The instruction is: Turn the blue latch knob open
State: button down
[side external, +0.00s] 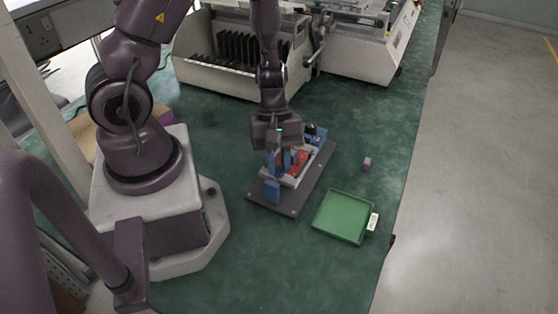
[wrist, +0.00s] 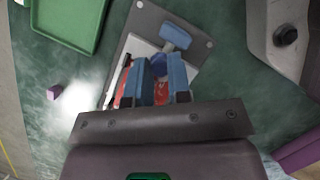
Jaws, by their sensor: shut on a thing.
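The fixture's dark grey base plate (side external: 284,208) lies on the green table below my gripper (side external: 287,164). It carries a pale housing with a red part (wrist: 125,92) and an upright blue piece (side external: 272,190) near its front end. In the wrist view, my gripper (wrist: 160,82) points down over the fixture with its two blue fingers around the dark blue latch knob (wrist: 158,65). The fingers are shut on the knob and hide most of it. The latch's exact angle cannot be told. In the side view the knob is hidden by the fingers.
A green tray (side external: 343,217) with a white label lies right of the fixture. A small purple cube (side external: 367,163) sits behind the tray. Large beige machines (side external: 235,55) stand at the back. The table right of the fixture is mostly clear.

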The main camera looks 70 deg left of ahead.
jog(key=n+t, duration=0.2)
jog(key=n, duration=0.3)
jog(key=shift+s+n, duration=0.15)
jog(key=shift+n, duration=0.65)
jog(key=shift+w+t, duration=0.2)
jog(key=shift+t, duration=0.1)
jog(key=c, duration=1.3)
grip_release()
jog(key=shift+c, duration=0.2)
jog(key=shift+s, duration=0.1)
